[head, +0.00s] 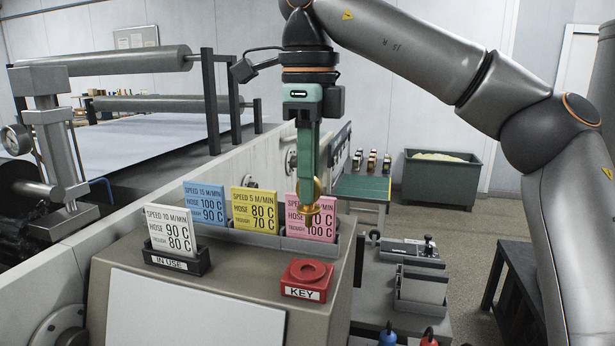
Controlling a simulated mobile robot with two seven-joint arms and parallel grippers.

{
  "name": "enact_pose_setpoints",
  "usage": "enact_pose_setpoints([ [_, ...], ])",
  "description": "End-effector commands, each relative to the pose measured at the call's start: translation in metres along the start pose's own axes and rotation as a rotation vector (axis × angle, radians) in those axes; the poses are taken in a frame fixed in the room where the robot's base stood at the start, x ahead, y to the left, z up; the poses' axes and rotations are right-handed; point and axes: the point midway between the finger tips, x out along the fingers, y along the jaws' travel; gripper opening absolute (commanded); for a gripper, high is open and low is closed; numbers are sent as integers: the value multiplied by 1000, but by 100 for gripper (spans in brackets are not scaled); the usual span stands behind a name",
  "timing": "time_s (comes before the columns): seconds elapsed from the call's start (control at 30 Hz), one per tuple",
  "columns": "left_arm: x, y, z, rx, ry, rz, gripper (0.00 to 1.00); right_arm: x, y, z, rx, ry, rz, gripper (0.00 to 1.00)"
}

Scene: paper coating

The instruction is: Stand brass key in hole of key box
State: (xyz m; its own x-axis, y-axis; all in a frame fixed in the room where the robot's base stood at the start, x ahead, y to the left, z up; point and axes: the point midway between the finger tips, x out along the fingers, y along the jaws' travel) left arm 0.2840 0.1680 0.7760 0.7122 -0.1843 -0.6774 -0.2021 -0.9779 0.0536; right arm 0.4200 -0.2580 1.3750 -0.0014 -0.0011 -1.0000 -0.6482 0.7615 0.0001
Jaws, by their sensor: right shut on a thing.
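My right gripper (308,187) comes down from above with green fingers and is shut on the brass key (309,208). The key hangs below the fingertips, in front of the pink card, and looks roughly upright. The red key box (306,279) sits on the console top at the right, with a round hole in its upper face and a "KEY" label on its front. The key is above the box and apart from it in the picture. The fingers partly hide the key's upper part. My left gripper is not in view.
A white card (171,230) stands in a black "IN USE" holder (176,262) at the left. Blue (205,202), yellow (254,209) and pink (311,217) cards stand in a grey rack behind the key box. The console (225,270) drops off at its right edge.

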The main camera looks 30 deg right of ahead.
Motion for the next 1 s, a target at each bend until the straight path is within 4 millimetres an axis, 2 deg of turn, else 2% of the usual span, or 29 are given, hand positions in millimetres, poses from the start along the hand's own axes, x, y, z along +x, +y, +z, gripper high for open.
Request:
enact_pose_setpoints([
  [0.27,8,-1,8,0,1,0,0,14,0,0,0,-1,0,0],
  [0.7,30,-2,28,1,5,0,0,54,0,0,-1,0,1,0],
  [1.0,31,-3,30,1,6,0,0,58,0,0,0,-1,0,0],
])
